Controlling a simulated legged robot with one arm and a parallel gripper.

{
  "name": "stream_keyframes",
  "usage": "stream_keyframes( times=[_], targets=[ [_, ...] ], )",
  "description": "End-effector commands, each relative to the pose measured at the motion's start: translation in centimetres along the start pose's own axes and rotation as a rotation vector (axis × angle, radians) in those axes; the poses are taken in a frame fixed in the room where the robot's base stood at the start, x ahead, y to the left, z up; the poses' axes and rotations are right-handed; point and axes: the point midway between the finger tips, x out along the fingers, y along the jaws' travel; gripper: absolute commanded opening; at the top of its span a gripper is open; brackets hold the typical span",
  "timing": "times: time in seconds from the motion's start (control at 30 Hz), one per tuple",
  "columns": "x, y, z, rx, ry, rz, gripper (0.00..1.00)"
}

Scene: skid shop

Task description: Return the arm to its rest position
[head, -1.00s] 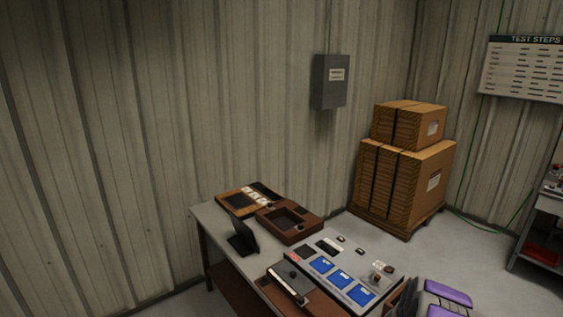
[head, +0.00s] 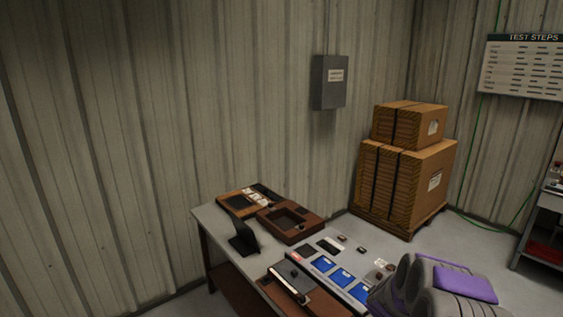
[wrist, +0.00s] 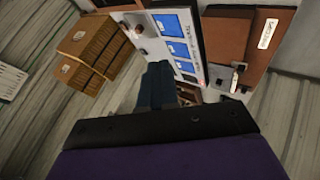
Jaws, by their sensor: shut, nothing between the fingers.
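My arm, grey with purple panels, shows at the lower right of the head view, beside the right end of the workbench (head: 214,222). The fingertips cannot be made out there. In the wrist view my gripper (wrist: 161,72) shows as dark blue fingers close together, shut and empty. They point toward the grey panel with blue screens (wrist: 178,48). This panel lies on the bench in the head view (head: 323,264), its right end partly hidden by my arm.
The bench also holds a brown frame tray (head: 270,222), a wooden tray (head: 233,203), a black stand (head: 243,238) and a brown case (head: 291,283). Strapped cartons (head: 405,185) stand on a pallet behind. A grey box (head: 329,82) hangs on the wall. A shelf (head: 543,225) stands at right.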

Motion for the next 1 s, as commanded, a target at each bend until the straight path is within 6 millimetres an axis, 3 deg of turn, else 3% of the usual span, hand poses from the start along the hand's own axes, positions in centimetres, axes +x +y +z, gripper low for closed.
stream_keyframes(
  times=[0.1,0.2,0.47,0.77,1.0],
  targets=[
    [-4.0,-3.1,-2.9,0.058,0.049,-0.118,0.00],
    [-7.5,-5.6,-4.2,0.105,0.061,-0.220,0.00],
    [-16.9,-11.8,-3.9,0.200,-0.007,-0.451,0.00],
    [-27.7,-18.0,1.8,0.292,-0.236,-0.607,0.00],
    [-35.5,-21.4,9.5,0.379,-0.493,-0.617,0.00]
  ],
)
